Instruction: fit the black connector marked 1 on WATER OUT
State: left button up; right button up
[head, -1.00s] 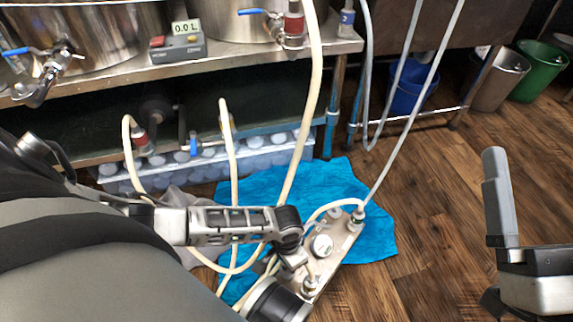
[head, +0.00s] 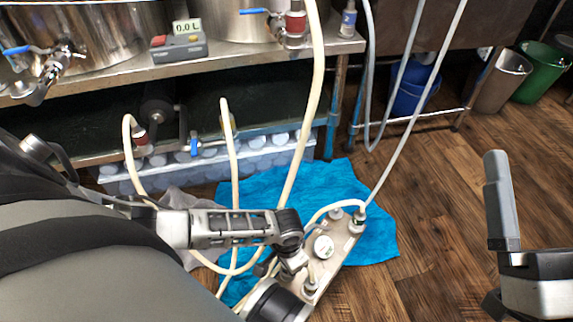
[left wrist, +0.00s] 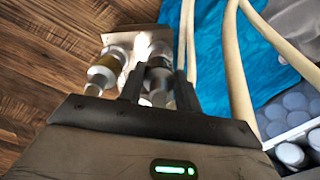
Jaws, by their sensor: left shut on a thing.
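The chiller plate (head: 325,262), with a round white gauge and several metal ports, lies on a blue cloth (head: 375,240) on the floor. My left arm reaches over its near end; the left fingertips are hidden in the head view. In the left wrist view my left gripper (left wrist: 160,88) is shut on a dark, shiny connector (left wrist: 158,62), close to the chiller's metal face (left wrist: 128,40). I cannot tell whether it touches a port. A silver fitting (left wrist: 106,68) stands beside it. The mark 1 and the WATER OUT label are not readable. My right gripper (head: 497,200) hangs empty at right, partly out of frame.
Pale hoses (head: 307,130) loop over the cloth and chiller. A steel bench (head: 240,58) with kettles and a 0.0 L meter (head: 180,40) stands behind. A clear crate (head: 260,150) sits under it.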

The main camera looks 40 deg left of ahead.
pick_arm(q)
jog(key=shift+f+b, duration=0.5)
jog(key=shift+f, duration=0.3)
jog(key=o, duration=1.2)
jog(key=shift+c, duration=0.2)
